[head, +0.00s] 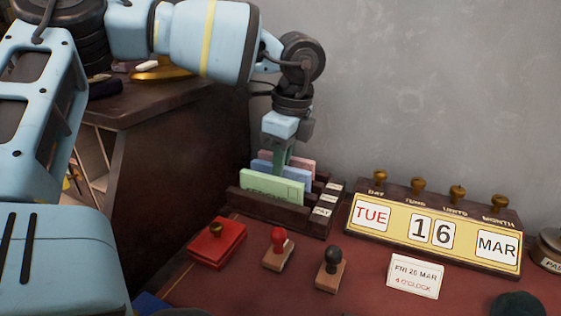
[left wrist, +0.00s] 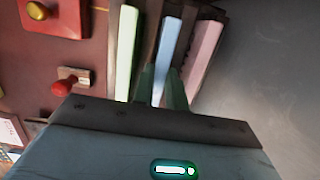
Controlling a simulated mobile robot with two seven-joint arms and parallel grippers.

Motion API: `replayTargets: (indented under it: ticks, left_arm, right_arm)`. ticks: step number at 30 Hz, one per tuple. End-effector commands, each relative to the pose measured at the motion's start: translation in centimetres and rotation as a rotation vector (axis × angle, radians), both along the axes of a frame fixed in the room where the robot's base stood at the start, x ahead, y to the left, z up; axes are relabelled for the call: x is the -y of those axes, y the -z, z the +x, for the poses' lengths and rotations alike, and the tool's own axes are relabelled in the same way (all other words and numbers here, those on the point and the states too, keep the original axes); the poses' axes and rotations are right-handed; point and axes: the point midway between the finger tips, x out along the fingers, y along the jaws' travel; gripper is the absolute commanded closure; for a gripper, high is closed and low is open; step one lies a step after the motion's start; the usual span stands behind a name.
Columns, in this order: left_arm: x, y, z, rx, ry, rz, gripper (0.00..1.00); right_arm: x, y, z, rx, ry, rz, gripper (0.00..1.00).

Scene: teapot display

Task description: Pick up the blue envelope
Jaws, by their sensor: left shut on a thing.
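The blue envelope (head: 299,175) stands upright in the middle slot of a dark wooden rack (head: 275,209), between a green envelope (head: 272,187) and a pink envelope (head: 301,163). My left gripper (head: 281,160) reaches down from above, with its green fingers at the blue envelope's top edge. In the left wrist view the fingers (left wrist: 162,88) are on either side of the blue envelope (left wrist: 169,48), shut on it. The green envelope (left wrist: 127,50) and pink envelope (left wrist: 204,50) are beside the fingers. The blue envelope's lower part is hidden by the green one and the rack. My right gripper is not in view.
A calendar block (head: 432,232) stands right of the rack. A red stamp pad (head: 216,245), a red-knobbed stamp (head: 279,250), a black-knobbed stamp (head: 331,270) and a small card (head: 415,276) are in front. A grey wall (head: 420,90) rises behind.

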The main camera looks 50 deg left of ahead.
Motion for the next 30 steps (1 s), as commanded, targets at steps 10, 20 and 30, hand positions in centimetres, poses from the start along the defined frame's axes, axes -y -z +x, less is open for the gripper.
replayTargets:
  ticks: [10, 20, 30]
  left_arm:
    - [0.0, -1.6, 0.0, 0.004, 0.000, 0.002, 1.00]
    - [0.0, -7.6, 0.0, 0.003, -0.002, 0.002, 1.00]
    - [0.0, -10.1, 0.0, -0.001, 0.000, 0.000, 1.00]
  right_arm:
    - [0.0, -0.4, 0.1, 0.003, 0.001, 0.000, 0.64]
    - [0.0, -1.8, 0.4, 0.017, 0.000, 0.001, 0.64]
    - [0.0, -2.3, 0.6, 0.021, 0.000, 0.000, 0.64]
